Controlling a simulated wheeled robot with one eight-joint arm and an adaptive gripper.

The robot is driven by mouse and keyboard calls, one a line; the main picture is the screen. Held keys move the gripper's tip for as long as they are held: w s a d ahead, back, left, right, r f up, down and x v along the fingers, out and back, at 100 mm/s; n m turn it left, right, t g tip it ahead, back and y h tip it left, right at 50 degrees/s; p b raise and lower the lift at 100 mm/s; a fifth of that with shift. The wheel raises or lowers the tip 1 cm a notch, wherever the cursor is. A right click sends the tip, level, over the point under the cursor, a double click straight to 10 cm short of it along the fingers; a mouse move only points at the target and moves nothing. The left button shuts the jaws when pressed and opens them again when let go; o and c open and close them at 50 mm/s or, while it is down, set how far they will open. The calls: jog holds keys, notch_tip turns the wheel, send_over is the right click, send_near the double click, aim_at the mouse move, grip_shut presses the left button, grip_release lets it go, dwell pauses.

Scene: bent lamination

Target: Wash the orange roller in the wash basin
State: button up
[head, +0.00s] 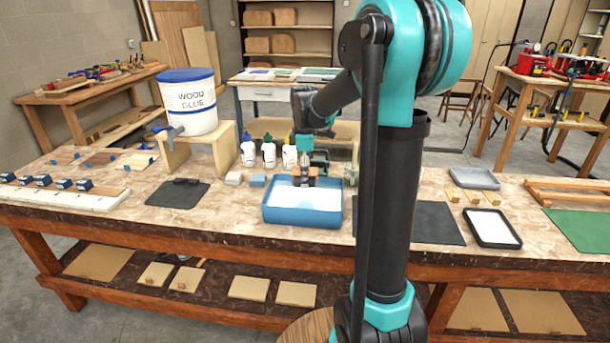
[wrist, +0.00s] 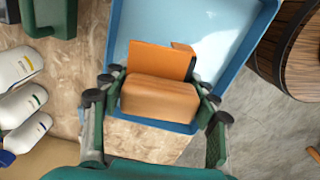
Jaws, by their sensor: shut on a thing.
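The wash basin (head: 300,218) is a blue tub on the workbench with pale, whitish contents. It also fills the upper part of the wrist view (wrist: 262,28). My gripper (head: 304,180) points down over the back part of the basin. In the wrist view my gripper (wrist: 161,92) is shut on the orange roller (wrist: 160,62), with a finger at each side. The roller shows as a brown-orange block with a flat orange part beyond it. It looks small and partly hidden in the head view. I cannot tell whether it touches the liquid.
Several white bottles (head: 269,155) stand behind the basin, and a wood glue bucket (head: 189,103) sits on a wooden stand (head: 227,152) to the left. A dark mat (head: 178,194) lies left. A black tray (head: 492,228) and a grey tray (head: 474,178) lie right.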

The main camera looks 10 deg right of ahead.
jog(key=shift+r, duration=2.55)
